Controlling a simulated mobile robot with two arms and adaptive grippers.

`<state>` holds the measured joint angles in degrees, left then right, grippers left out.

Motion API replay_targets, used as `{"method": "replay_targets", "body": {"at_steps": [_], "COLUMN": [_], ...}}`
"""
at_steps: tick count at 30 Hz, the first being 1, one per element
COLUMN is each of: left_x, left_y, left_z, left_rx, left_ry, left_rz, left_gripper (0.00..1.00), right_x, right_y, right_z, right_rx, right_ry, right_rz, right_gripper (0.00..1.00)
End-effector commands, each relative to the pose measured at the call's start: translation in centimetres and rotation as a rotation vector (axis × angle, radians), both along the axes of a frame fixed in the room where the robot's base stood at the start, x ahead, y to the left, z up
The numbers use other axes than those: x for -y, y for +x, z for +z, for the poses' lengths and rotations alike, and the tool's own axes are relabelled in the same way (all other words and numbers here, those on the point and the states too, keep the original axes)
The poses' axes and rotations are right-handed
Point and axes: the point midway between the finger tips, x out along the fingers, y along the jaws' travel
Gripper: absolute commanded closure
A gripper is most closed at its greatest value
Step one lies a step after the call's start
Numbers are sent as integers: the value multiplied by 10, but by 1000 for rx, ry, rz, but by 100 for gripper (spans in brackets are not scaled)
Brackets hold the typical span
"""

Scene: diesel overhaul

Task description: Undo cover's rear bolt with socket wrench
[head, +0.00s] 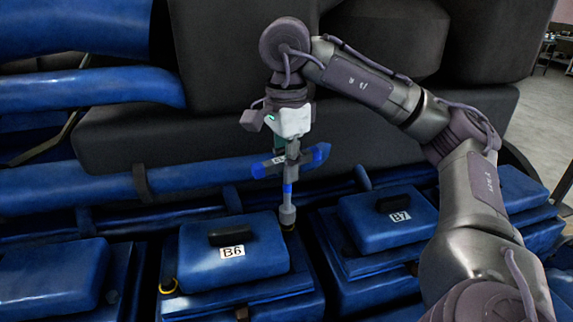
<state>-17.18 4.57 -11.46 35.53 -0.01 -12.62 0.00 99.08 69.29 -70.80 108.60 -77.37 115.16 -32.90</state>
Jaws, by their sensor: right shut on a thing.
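My right gripper (290,150) is shut on the socket wrench (288,187), a tool with blue handle ends and a grey shaft. The wrench hangs upright, its grey socket end (287,215) at the rear right corner of the blue cover marked B6 (232,262). The bolt under the socket is hidden, so I cannot tell how far the socket sits on it. My left gripper is not in view.
Another blue cover, marked B7 (385,225), stands to the right, and an unlabelled blue cover (50,275) to the left. Blue pipes (90,192) run behind the covers. Large dark engine casings (225,55) rise at the back. Grey floor shows at far right.

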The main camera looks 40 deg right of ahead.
Motion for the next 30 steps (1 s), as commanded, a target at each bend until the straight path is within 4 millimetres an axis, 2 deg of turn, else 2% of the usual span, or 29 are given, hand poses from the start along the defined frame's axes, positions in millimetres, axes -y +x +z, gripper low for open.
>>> {"method": "replay_targets", "body": {"at_steps": [30], "left_x": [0], "left_y": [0], "left_z": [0], "left_rx": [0], "left_ry": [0], "left_rz": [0], "left_gripper": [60], "right_x": [1], "right_y": [0], "right_z": [1], "right_rx": [1], "right_ry": [1], "right_rz": [-1049], "right_gripper": [100]}}
